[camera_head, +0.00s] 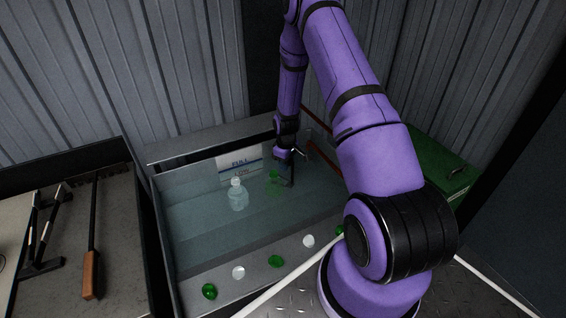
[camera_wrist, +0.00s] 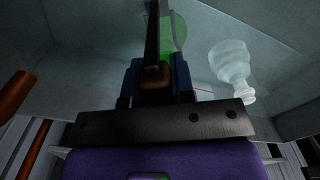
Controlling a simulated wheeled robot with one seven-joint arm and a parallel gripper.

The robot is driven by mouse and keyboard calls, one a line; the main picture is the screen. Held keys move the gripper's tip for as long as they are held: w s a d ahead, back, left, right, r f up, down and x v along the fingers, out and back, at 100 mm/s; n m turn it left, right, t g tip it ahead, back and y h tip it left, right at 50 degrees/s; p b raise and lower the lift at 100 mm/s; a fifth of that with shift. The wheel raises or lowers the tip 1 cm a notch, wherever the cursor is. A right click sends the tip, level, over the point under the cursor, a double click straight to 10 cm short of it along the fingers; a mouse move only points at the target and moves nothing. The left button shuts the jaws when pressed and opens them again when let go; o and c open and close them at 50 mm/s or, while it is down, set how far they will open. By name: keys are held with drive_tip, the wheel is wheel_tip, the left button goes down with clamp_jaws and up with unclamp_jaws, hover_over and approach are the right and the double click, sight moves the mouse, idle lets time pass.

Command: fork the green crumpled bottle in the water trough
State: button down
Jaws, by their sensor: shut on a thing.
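The green bottle (camera_head: 272,181) is in the water trough (camera_head: 205,240), towards its back right. In the wrist view it shows as a green translucent shape (camera_wrist: 178,32), partly hidden behind a dark shaft. My gripper (camera_head: 287,153) is low over the back right of the trough, beside the green bottle. It is shut on a tool (camera_wrist: 152,40) with a dark shaft and a brown end between the fingers. The shaft's far end overlaps the green bottle in the wrist view; I cannot tell whether they touch.
A clear bottle (camera_head: 237,194) stands in the trough left of the green one. Several green and white pieces (camera_head: 276,261) lie on the front ledge. A tray (camera_head: 140,270) with tools is at the left. A green bin (camera_head: 445,165) is at the right. Corrugated walls close the back.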

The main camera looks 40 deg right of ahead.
drive_tip(key=shift+s+d, duration=0.3)
drive_tip(key=shift+s, duration=0.55)
drive_tip(key=shift+s+d, duration=0.3)
drive_tip(key=shift+s, duration=0.55)
drive_tip(key=shift+r, duration=0.1)
wheel_tip(320, 180, up, 6)
drive_tip(key=shift+f, duration=0.1)
drive_tip(key=shift+a, duration=0.1)
idle(0.5)
